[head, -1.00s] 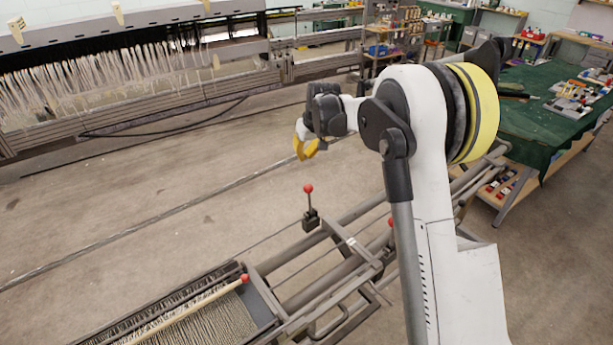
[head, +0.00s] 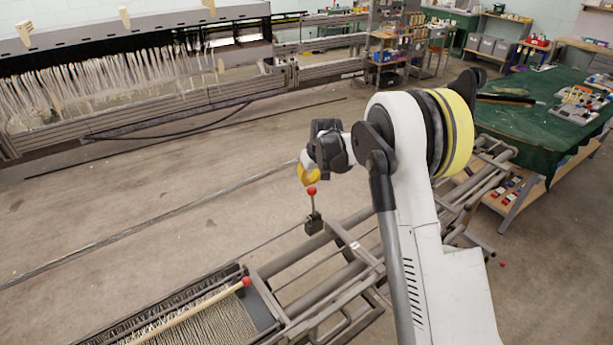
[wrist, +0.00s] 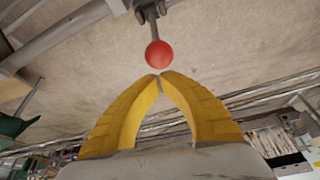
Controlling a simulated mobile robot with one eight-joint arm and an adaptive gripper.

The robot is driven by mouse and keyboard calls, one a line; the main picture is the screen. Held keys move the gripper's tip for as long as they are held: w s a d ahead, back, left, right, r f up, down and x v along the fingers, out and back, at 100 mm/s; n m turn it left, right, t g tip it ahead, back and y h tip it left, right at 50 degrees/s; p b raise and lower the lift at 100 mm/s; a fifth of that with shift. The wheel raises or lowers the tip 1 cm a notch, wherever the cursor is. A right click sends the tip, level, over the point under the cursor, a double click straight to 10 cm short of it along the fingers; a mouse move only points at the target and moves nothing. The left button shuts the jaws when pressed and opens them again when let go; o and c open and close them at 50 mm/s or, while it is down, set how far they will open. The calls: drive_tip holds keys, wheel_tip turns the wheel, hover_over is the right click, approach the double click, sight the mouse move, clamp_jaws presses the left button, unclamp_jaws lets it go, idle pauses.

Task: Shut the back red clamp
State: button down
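The back red clamp is a red ball (head: 311,191) on a thin upright lever above a black block (head: 314,222) on the frame's rail. My gripper (head: 309,180) has yellow fingers and is just above the ball in the head view. In the wrist view the fingertips (wrist: 160,75) meet, with nothing held between them. The red ball (wrist: 159,54) is right beyond the tips, and I cannot tell if they touch it. The lever and block show behind the ball at the top of the wrist view.
A grey metal frame (head: 345,262) with long rails runs below my arm. Another red ball (head: 247,281) is at the end of a wooden rod over the threads. A loom (head: 130,75) stands at the back left, a green-covered table (head: 530,115) at the right. Open floor lies between.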

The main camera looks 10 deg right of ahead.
drive_tip(key=shift+s, duration=0.15)
idle(0.3)
drive_tip(key=shift+s+d+r+t+b, duration=0.1)
drive_tip(key=shift+s+d+t+b, duration=0.1)
drive_tip(key=shift+s+t+b, duration=0.2)
